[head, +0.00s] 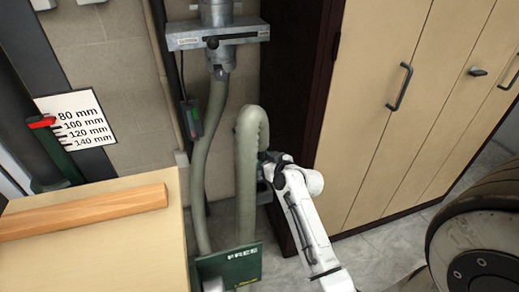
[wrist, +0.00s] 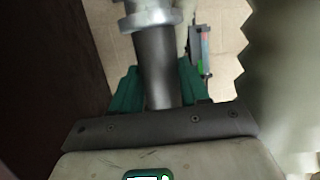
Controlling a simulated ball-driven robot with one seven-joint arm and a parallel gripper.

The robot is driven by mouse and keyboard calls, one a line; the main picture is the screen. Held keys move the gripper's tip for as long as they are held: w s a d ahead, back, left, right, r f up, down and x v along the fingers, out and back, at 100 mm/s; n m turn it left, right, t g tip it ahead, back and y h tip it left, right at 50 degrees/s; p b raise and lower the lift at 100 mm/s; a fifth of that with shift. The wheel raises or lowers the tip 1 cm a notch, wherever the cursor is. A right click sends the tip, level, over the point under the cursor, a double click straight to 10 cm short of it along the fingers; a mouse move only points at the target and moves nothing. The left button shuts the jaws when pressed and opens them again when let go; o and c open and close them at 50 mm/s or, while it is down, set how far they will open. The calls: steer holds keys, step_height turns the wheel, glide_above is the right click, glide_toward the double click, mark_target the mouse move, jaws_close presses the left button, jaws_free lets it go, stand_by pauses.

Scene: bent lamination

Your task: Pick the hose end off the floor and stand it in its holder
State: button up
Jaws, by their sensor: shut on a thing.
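The grey-green hose (head: 246,185) rises from behind a green panel marked FREE (head: 228,266) and bends over at its top. My gripper (head: 266,160) is beside that bend, partly hidden by the hose. In the wrist view, the green fingers of my gripper (wrist: 157,88) are shut on the hose end's dark grey cuff (wrist: 156,60), with a metal collar (wrist: 150,18) beyond it. Ribbed hose (wrist: 285,70) fills the right side, close to the camera. I cannot tell for sure which part is the holder; the green panel may belong to it.
A metal pipe fitting (head: 218,38) on the wall feeds the hose. A small box with coloured lights (head: 192,117) hangs beside it. A pale cabinet (head: 400,110) stands right, a bench with a wooden bar (head: 85,212) left. Grey floor (head: 372,255) shows at lower right.

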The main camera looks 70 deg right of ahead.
steer(key=shift+s+d+r, duration=0.2)
steer(key=shift+s, duration=0.1)
steer(key=shift+f, duration=0.1)
steer(key=shift+f+b, duration=1.95)
steer(key=shift+f, duration=0.4)
steer(key=shift+s, duration=0.1)
steer(key=shift+f+b, duration=1.35)
steer(key=shift+b, duration=0.05)
steer(key=shift+f+b, duration=0.7)
